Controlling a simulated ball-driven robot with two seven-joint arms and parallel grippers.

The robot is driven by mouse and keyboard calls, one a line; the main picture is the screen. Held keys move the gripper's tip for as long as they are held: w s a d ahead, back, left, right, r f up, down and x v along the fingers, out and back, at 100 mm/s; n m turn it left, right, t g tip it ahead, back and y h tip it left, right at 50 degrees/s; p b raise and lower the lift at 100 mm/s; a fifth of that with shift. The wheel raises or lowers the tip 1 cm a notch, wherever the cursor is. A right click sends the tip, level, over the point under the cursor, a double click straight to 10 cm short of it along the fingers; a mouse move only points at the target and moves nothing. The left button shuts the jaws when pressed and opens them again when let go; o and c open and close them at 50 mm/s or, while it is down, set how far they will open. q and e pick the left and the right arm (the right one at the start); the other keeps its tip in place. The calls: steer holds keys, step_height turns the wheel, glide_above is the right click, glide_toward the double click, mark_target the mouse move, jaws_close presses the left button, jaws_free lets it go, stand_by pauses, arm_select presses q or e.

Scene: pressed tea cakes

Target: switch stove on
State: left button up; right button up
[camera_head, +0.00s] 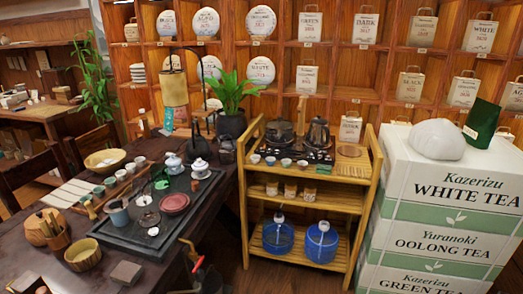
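The stove (292,148) is a dark double unit on the top shelf of a yellow wooden cart (254,180). A dark kettle (280,131) stands on its left side and a dark metal kettle (318,133) on its right. I see no flame or glow, and its knobs are too small to make out. What seems to be my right gripper (193,256), dark with a red part, shows at the bottom edge, well left of and below the stove. What seems to be my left gripper (28,284) is cut off at the bottom left corner. Neither finger opening is clear.
Small cups (270,160) stand along the stove's front. A dark tea table (220,200) with a tea tray (110,232) and bowls fills the left. Stacked white tea boxes (440,200) stand right of the cart. Blue water bottles (322,241) sit on its bottom shelf.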

arm_select(q)
steer(key=shift+s+a, duration=0.2)
steer(key=shift+s, duration=0.2)
steer(key=shift+c, duration=0.9)
steer(key=shift+s, duration=0.1)
steer(key=c, duration=0.6)
jaws_close()
steer(key=shift+w+d, duration=0.1)
steer(key=shift+w, duration=0.1)
